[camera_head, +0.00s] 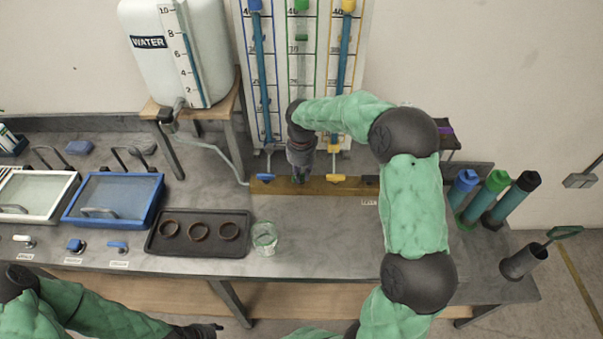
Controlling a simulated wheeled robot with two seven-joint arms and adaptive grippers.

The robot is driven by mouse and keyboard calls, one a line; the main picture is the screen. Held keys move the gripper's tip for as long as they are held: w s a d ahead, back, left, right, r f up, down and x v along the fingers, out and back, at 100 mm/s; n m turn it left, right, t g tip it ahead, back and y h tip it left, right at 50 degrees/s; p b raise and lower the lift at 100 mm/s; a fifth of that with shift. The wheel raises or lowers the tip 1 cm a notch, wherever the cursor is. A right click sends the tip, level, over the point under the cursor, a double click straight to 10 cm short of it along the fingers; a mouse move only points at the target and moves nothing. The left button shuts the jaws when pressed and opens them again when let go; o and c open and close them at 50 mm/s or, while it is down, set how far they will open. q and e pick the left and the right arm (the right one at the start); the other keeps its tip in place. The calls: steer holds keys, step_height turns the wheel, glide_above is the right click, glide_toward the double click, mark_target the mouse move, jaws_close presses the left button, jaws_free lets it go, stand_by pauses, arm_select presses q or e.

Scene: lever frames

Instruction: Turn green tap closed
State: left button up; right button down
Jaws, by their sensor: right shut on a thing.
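The green tap itself is hidden behind my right gripper (300,179), below the green-marked column (302,60) on the wall panel. My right gripper points down at the brown manifold bar (318,187), between the blue tap (265,177) and the yellow tap (337,178). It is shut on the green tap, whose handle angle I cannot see. My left gripper (212,329) is low at the bottom edge, in front of the bench, far from the taps. Its fingers are too small and dark to read.
A white water tank (172,60) stands on a wooden stand at the back left. A dark tray (198,249) with brown rings and a glass beaker (264,238) are on the bench. Several coloured cylinders (494,190) stand at the right. The bench between beaker and bar is clear.

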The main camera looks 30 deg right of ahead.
mark_target(301, 176)
steer(key=m, duration=0.4)
steer(key=shift+m, duration=0.4)
steer(key=shift+w, duration=0.1)
stand_by(0.3)
steer(key=c, duration=1.1)
jaws_free()
step_height(301, 176, up, 12)
steer(key=shift+r, duration=0.1)
